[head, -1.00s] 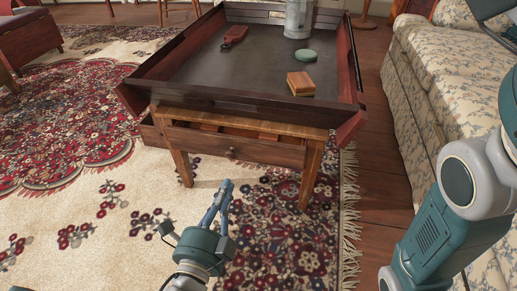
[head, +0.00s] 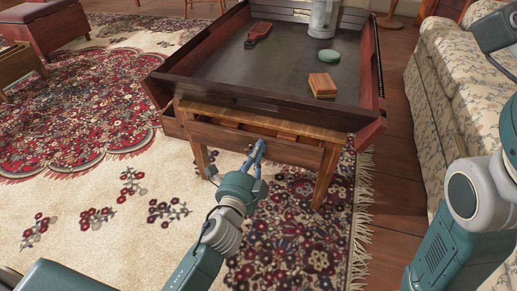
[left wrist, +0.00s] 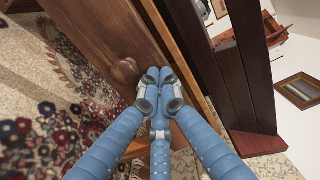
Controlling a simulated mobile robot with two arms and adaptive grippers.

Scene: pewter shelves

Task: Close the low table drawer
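The low table (head: 318,187) has a wooden drawer (head: 290,152) under its tray-like top. A narrow gap shows above the drawer front, so it stands slightly open. My left gripper (head: 260,146) is at the middle of the drawer front and covers the knob in the head view. In the left wrist view, the round knob (left wrist: 124,71) sits on the drawer front (left wrist: 108,32), just left of my left gripper's fingertips (left wrist: 157,78). The blue fingers are together, with nothing seen between them. They are at the drawer front; whether they touch it I cannot tell. My right gripper is out of view.
The tabletop holds a wooden block (head: 322,85), a green oval dish (head: 330,55), a red-brown board (head: 258,33) and a metal canister (head: 322,18). A floral sofa (head: 440,90) stands to the right. Patterned rug (head: 100,210) lies open in front and left.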

